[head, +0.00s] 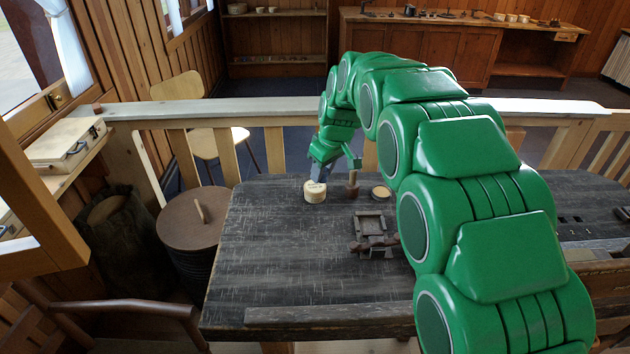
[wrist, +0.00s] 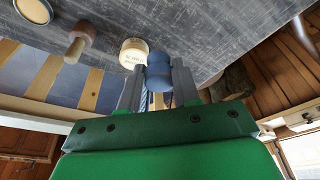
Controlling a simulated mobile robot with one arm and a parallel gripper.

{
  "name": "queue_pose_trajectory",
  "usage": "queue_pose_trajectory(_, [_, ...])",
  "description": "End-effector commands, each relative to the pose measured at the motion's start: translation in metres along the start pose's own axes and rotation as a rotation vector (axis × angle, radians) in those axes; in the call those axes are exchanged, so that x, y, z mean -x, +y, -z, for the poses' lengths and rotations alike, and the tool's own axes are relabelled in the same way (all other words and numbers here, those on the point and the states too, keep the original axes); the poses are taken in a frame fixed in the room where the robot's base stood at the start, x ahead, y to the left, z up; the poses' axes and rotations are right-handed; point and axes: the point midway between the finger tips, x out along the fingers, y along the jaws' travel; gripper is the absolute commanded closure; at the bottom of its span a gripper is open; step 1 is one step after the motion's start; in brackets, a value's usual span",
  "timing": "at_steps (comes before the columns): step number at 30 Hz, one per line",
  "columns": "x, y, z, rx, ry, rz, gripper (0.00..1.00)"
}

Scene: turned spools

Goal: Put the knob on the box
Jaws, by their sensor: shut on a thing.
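The blue rounded piece, which I take to be the knob (wrist: 159,74), sits between the two grey fingers of my gripper (wrist: 157,84) in the wrist view. My gripper is shut on it. The box (head: 315,194) looks like a small round cream container with dark lettering, standing upright on the dark table; it also shows in the wrist view (wrist: 134,52). In the head view my gripper (head: 321,172) is just above and behind the box. The knob appears close to the box's edge; I cannot tell whether they touch. In the head view the knob is hard to make out.
A wooden peg-like tool (head: 352,184) stands right of the box, with a round pale-topped dish (head: 381,193) beyond it. A grey metal fixture (head: 370,226) lies nearer on the dark table (head: 270,260). The table's left part is clear. A wooden railing (head: 250,114) runs behind.

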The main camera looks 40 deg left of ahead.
Motion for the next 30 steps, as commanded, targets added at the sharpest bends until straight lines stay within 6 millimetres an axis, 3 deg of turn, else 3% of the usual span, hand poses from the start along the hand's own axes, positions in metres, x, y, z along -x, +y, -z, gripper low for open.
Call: queue_pose_trajectory(30, [-0.064,0.050,0.056,0.003,0.001,0.000,0.97])
